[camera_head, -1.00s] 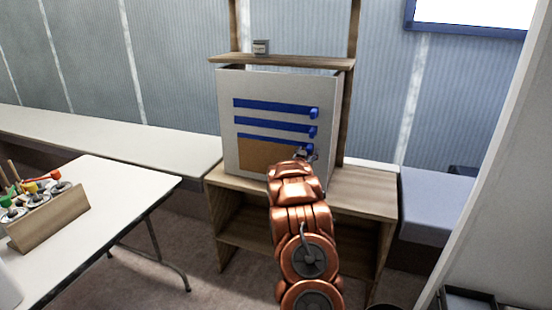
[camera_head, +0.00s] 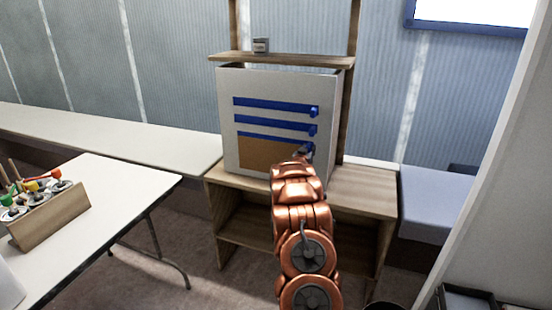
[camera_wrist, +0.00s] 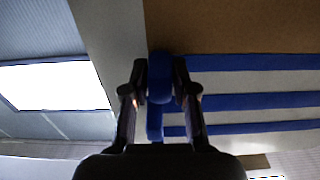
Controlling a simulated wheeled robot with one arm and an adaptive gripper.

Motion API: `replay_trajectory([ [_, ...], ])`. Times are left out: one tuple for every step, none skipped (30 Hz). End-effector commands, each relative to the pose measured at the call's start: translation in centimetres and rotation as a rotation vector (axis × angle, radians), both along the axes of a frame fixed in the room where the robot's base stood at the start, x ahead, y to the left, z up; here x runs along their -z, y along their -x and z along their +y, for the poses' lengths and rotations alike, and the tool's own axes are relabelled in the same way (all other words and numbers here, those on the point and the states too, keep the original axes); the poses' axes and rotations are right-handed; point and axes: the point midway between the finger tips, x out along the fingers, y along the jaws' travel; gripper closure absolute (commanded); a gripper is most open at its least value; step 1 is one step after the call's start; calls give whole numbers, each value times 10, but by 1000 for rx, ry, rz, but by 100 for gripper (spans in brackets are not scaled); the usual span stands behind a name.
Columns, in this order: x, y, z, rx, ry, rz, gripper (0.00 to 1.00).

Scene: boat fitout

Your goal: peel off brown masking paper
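A pale panel box (camera_head: 230,90) stands on a wooden cabinet. Its front has three blue tape strips (camera_head: 270,105), each with a blue tab at its right end. Brown masking paper (camera_head: 262,153) covers the lower front, just under the lowest strip; it also shows in the wrist view (camera_wrist: 230,25). My gripper (camera_wrist: 160,85) is at the lowest strip's right end, with its fingers against both sides of that blue tab (camera_wrist: 160,68). It looks shut on the tab. The strip still lies flat. In the head view my arm hides the paper's lower right part.
A wooden shelf (camera_head: 285,61) with a small grey tin (camera_head: 261,45) is above the box. A white table (camera_head: 120,190) at left holds a wooden rack (camera_head: 50,218) of tools. A blue-grey cushioned bench (camera_head: 435,200) is at right.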

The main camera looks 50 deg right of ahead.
Motion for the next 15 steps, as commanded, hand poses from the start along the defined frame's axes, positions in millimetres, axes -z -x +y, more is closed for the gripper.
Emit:
replay_trajectory([
  [0, 0, 0, 0, 0, 0, 81],
  [0, 0, 0, 0, 0, 0, 84],
  [0, 0, 0, 0, 0, 0, 89],
  [0, 0, 0, 0, 0, 0, 92],
  [0, 0, 0, 0, 0, 0, 95],
  [0, 0, 0, 0, 0, 0, 99],
  [0, 0, 0, 0, 0, 0, 100],
  [0, 0, 0, 0, 0, 0, 100],
  [0, 0, 0, 0, 0, 0, 100],
  [0, 0, 0, 0, 0, 0, 100],
  [0, 0, 0, 0, 0, 0, 100],
  [0, 0, 0, 0, 0, 0, 100],
  [0, 0, 0, 0, 0, 0, 100],
  [0, 0, 0, 0, 0, 0, 100],
  [0, 0, 0, 0, 0, 0, 100],
])
